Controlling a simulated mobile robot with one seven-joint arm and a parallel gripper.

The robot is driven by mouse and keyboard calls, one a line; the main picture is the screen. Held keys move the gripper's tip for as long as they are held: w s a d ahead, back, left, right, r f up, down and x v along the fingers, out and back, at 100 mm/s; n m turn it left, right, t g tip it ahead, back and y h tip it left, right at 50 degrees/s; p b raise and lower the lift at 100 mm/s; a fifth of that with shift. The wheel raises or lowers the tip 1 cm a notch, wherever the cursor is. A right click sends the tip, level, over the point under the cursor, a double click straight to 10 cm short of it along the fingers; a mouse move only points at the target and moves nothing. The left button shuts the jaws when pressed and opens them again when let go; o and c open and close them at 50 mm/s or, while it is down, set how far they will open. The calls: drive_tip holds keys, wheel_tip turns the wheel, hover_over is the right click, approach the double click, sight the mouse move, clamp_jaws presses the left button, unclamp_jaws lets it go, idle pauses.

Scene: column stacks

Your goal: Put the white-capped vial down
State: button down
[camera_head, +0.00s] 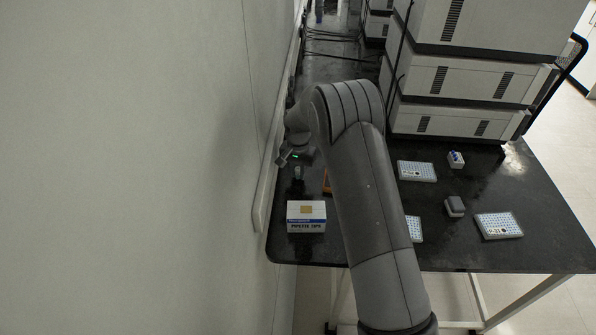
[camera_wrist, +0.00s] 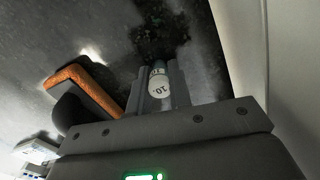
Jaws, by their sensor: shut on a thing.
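The white-capped vial (camera_wrist: 160,82) is between the two fingers of my gripper (camera_wrist: 158,92) in the wrist view, its cap marked "10" facing the camera. My gripper is shut on it. In the head view my gripper (camera_head: 297,160) is over the left edge of the dark bench (camera_head: 285,250), near the wall. The vial (camera_head: 298,173) shows small and pale just below the gripper there. It looks roughly upright. I cannot tell whether its base touches the bench top.
An orange and black object (camera_wrist: 82,88) lies just left of the fingers; my arm partly hides it (camera_head: 326,181). A pipette tips box (camera_head: 306,217) stands nearer the front edge. Tip racks (camera_head: 417,171) and (camera_head: 498,226) and stacked instruments (camera_head: 460,80) are to the right. The wall is close on the left.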

drive_tip(key=c, duration=1.3)
unclamp_jaws()
drive_tip(key=shift+f, duration=0.15)
wheel_tip(320, 180, up, 13)
drive_tip(key=shift+f, duration=0.2)
wheel_tip(320, 180, up, 11)
drive_tip(key=t, duration=0.1)
hover_over(298, 169)
drive_tip(key=s+d, duration=0.6)
drive_tip(key=d, duration=0.1)
drive_tip(key=s+d+r+n+t, duration=0.1)
drive_tip(key=s+d+r+t, duration=0.1)
drive_tip(key=s+d+r, duration=0.55)
drive_tip(key=shift+s+d+r+n+t, duration=0.35)
drive_tip(key=shift+s+d, duration=0.7)
drive_tip(key=shift+s, duration=3.25)
drive_tip(key=shift+s+d+r+n+t, duration=0.15)
drive_tip(key=shift+s+d+n+t, duration=0.55)
drive_tip(key=shift+s, duration=3.65)
drive_tip(key=shift+s+d+r+m+t, duration=0.2)
drive_tip(key=shift+s+d, duration=1.15)
drive_tip(key=shift+s, duration=2.95)
